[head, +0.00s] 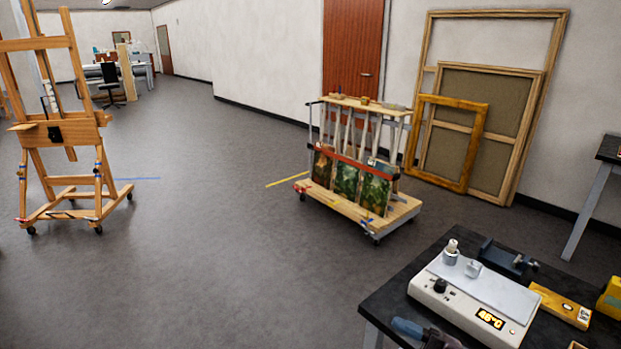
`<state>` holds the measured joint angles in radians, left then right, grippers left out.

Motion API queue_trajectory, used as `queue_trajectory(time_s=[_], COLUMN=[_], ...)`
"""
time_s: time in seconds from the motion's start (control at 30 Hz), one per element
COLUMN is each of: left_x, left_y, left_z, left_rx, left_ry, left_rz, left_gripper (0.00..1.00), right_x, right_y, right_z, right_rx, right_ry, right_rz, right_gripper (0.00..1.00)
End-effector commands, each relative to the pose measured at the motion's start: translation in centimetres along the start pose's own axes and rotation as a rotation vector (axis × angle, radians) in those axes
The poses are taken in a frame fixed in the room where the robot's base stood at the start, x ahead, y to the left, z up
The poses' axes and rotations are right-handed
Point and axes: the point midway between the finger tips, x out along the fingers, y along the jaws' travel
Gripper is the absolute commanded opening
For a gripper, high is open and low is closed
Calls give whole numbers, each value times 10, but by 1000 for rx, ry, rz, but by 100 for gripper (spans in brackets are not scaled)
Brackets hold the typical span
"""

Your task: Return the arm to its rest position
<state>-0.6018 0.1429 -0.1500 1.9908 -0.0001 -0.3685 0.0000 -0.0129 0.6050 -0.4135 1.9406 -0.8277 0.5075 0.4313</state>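Neither of my grippers and neither of my arms shows in the head view. What they hold, and whether they are open or shut, cannot be seen. The nearest surface is a dark-topped table (391,306) at the lower right. On it lies a pale heating device (465,312) with a lit orange display reading about 48°C and a black knob.
A wheeled cart (345,208) holding paintings stands mid-floor. A wooden easel (62,190) on casters stands at left. A blue-handled tool (407,328) lies at the table's front.

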Motion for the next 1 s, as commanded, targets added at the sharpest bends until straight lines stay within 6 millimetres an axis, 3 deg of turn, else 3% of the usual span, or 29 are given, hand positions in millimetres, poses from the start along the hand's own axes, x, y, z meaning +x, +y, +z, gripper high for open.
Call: queue_trajectory(time_s=[0.17,0.27,0.4,0.5,0.6,0.77,1.0], left_x=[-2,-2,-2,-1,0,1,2], left_y=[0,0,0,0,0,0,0], left_z=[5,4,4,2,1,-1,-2], left_rx=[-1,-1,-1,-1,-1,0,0], left_ry=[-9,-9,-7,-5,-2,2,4], left_rz=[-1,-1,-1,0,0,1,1], left_gripper=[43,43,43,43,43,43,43], right_x=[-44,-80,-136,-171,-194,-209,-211], right_y=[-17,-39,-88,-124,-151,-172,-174], right_z=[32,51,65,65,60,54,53], right_rx=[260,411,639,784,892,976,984], right_ry=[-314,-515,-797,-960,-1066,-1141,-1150], right_rz=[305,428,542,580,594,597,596], right_gripper=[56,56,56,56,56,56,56])
